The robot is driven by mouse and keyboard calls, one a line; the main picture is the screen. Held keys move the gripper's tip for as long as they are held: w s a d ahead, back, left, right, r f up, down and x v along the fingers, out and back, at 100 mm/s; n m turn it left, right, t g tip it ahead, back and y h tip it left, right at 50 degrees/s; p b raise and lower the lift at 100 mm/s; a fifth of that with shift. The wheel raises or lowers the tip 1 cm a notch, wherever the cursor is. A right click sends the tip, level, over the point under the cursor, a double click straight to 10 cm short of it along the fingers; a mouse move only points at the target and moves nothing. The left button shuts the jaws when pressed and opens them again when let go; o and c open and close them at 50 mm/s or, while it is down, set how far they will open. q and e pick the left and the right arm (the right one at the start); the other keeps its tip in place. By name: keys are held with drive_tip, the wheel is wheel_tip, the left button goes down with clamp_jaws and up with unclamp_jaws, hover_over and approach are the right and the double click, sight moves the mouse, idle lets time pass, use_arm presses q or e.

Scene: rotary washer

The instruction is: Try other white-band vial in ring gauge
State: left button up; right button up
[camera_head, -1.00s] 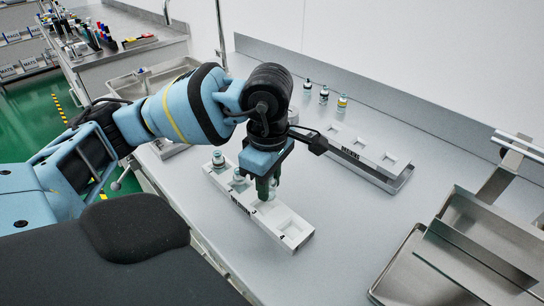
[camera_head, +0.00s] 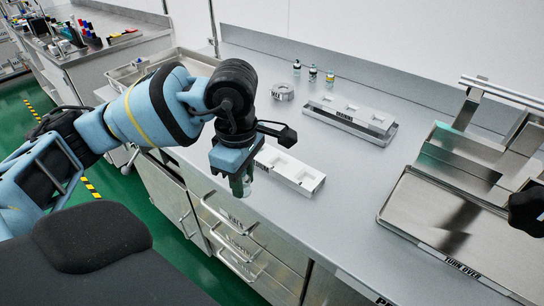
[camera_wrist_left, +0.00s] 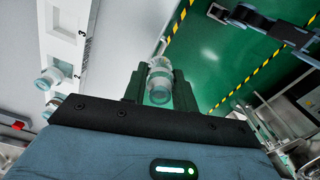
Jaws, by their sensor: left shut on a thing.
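My left gripper (camera_head: 240,188) is shut on a clear vial, which shows between its fingers in the wrist view (camera_wrist_left: 160,82). The gripper is beyond the front edge of the counter in the head view, beside the near white rack (camera_head: 300,175). In the wrist view this rack (camera_wrist_left: 66,20) has numbered places, and a capped vial (camera_wrist_left: 50,78) stands at number 2. I cannot make out the band colour on the held vial. A round, ring-shaped metal piece (camera_head: 283,92), possibly the ring gauge, sits at the back of the counter.
Several small vials (camera_head: 313,74) stand at the back wall. A second white rack (camera_head: 350,115) sits in a metal tray behind the near rack. A large steel tray (camera_head: 455,225) lies at right. The counter between them is clear. Drawers (camera_head: 240,240) are below the front edge.

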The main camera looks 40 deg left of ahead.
use_arm(q)
drive_tip(key=s+d+f+m, duration=0.1)
drive_tip(key=s+f+m, duration=0.2)
drive_tip(key=f+m, duration=0.1)
drive_tip(key=s+d+f+m, duration=0.1)
drive_tip(key=s+f+m, duration=0.2)
drive_tip(key=f, duration=0.4)
drive_tip(key=shift+d+m+h, duration=0.3)
drive_tip(key=shift+d+m, duration=0.1)
drive_tip(key=s+d+f+m, duration=0.1)
drive_tip(key=s+f+m, duration=0.2)
drive_tip(key=f+m, duration=0.1)
drive_tip(key=s+d+f+m+g, duration=0.1)
drive_tip(key=s+d+f+m, duration=0.1)
drive_tip(key=f, duration=0.5)
drive_tip(key=s+d+f+m+g, duration=0.1)
drive_tip(key=s+f+m, duration=0.3)
drive_tip(key=f+m, duration=0.1)
drive_tip(key=shift+d+f+m, duration=0.2)
drive_tip(key=shift+f+m, duration=0.2)
drive_tip(key=shift+m, duration=0.3)
use_arm(e)
drive_tip(key=shift+w, duration=0.1)
use_arm(q)
drive_tip(key=shift+d+g, duration=0.1)
drive_tip(key=shift+g, duration=0.2)
use_arm(e)
drive_tip(key=shift+w+r, duration=0.1)
